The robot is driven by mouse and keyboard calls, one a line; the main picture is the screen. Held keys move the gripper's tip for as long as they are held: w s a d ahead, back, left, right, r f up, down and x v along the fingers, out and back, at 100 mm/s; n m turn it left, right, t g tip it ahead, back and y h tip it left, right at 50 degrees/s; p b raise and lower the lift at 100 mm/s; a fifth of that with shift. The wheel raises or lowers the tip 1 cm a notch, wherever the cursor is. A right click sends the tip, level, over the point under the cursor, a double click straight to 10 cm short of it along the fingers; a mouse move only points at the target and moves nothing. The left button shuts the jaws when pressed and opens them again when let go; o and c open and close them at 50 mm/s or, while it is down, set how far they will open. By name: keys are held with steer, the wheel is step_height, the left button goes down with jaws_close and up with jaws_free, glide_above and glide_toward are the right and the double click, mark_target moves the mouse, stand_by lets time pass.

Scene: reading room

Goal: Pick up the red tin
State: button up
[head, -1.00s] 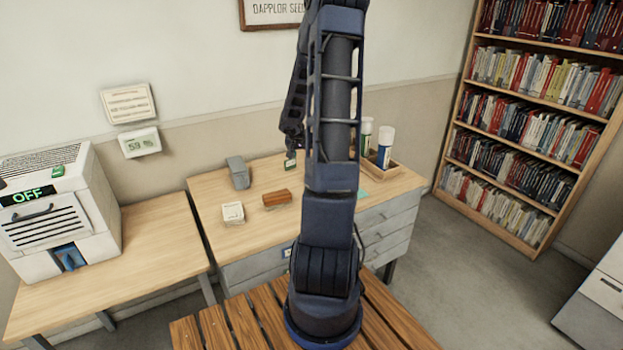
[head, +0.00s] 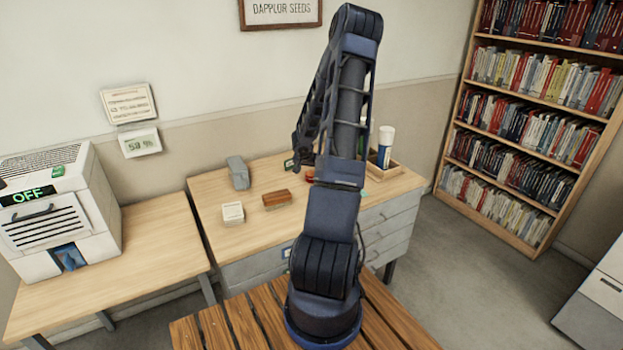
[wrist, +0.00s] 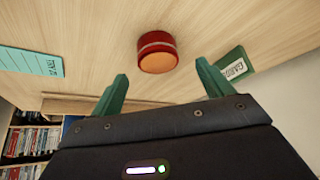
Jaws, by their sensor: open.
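The red tin (wrist: 157,52) stands on the pale wood desktop in the wrist view. It is round, with a light band around its side and an orange-tan face. My gripper (wrist: 162,72) is open, its two green fingers apart and empty. The tin appears between and beyond the fingertips, and neither finger visibly touches it. In the head view my arm hides much of the desk's back right part, and I cannot clearly make out the tin or my fingertips there.
A teal card (wrist: 30,61) and a dark green labelled item (wrist: 236,66) flank the tin. On the desk (head: 262,235) are a brown block (head: 277,199), a white block (head: 233,212), a grey object (head: 238,172) and a wooden tray (head: 397,172) holding a white-capped tube (head: 385,148).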

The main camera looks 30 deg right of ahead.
mark_target(311, 174)
steer(key=shift+x, duration=2.75)
steer(key=shift+d, duration=0.15)
steer(key=c, duration=1.1)
steer(key=shift+r, duration=0.1)
